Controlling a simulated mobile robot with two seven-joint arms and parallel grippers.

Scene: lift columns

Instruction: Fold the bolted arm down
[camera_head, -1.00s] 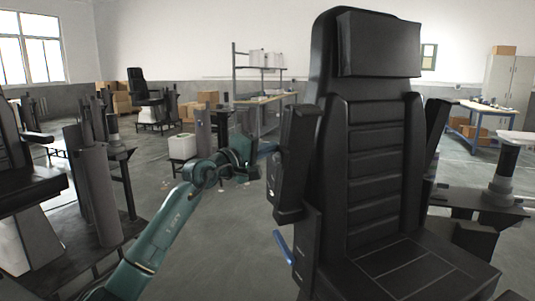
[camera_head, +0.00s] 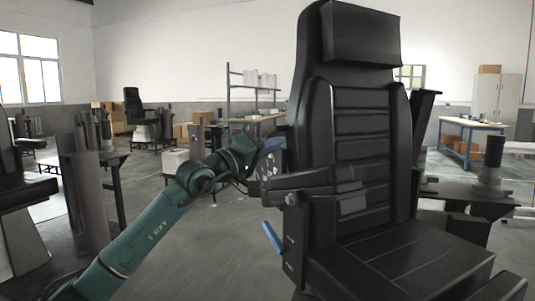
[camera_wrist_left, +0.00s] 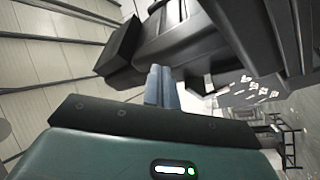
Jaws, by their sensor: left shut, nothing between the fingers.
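A black high-backed seat (camera_head: 355,130) stands in front of me. The armrest (camera_head: 300,182) on its left side lies roughly level across the side of the backrest, with a round bolt head (camera_head: 291,199) at its pivot. A blue lever (camera_head: 272,238) sticks out below it. My left gripper (camera_head: 271,146) is just above and behind the armrest, beside the backrest. In the left wrist view its blue-grey fingers (camera_wrist_left: 160,86) are together and empty, against the dark seat parts behind; contact cannot be told. My right gripper is not in view.
The seat's other armrest (camera_head: 424,118) stands upright at the right. A black column stand (camera_head: 490,170) is right of the seat. More seats and posts stand at the left. A workbench with shelves (camera_head: 255,115) is behind. The floor left of the seat is open.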

